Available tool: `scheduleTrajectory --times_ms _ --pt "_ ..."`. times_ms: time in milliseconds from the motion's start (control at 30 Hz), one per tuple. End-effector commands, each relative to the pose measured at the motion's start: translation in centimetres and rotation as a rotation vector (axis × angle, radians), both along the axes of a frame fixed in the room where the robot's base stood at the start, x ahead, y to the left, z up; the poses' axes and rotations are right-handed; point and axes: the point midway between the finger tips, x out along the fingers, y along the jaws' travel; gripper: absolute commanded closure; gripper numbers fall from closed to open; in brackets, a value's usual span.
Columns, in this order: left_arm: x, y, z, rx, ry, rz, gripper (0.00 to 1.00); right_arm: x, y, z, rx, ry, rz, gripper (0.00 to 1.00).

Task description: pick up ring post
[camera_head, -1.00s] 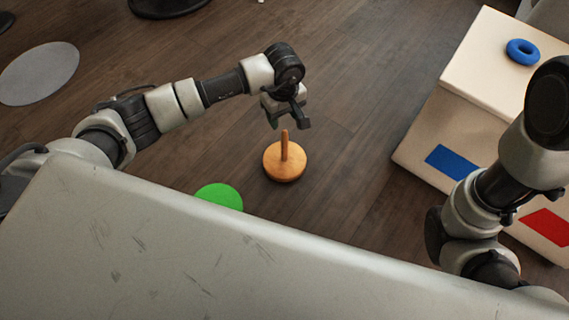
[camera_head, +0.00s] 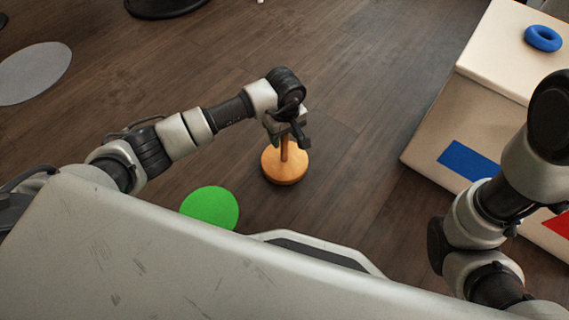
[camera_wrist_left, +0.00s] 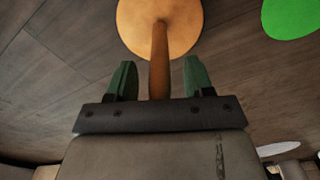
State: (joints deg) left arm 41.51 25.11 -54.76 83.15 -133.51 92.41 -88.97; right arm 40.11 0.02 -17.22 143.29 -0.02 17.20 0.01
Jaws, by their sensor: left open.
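The ring post (camera_head: 284,168) is an orange wooden disc base with an upright peg, standing on the floor in the middle of the head view. My left gripper (camera_head: 288,139) is over it, hiding the top of the peg. In the left wrist view the ring post (camera_wrist_left: 160,25) shows with its peg running between the two green fingers of my left gripper (camera_wrist_left: 158,80). The fingers are open, with a gap on both sides of the peg. My right arm shows at the right of the head view, but its gripper is not visible.
A green disc (camera_head: 210,209) lies on the floor left of the post; it also shows in the wrist view (camera_wrist_left: 290,15). A beige box (camera_head: 440,118) with a blue patch, a red patch and a blue ring (camera_head: 543,39) on top stands at right. Grey disc (camera_head: 35,72) lies far left.

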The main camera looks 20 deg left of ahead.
Motion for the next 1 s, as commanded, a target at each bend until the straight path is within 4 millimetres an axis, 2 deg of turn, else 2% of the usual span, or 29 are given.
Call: scheduleTrajectory --times_ms 167,500,1000 --pt "0.02 -0.01 0.14 -0.001 -0.001 0.000 0.48 0.00 0.00 0.12 0.000 0.000 0.000 0.57" --pt "0.02 -0.01 0.14 -0.001 -0.001 0.000 1.00 0.01 0.00 0.12 0.000 0.000 0.000 0.57" --pt "0.08 -0.02 0.33 -0.001 -0.003 0.000 1.00 0.04 -0.01 0.22 0.000 0.001 -0.001 0.57"
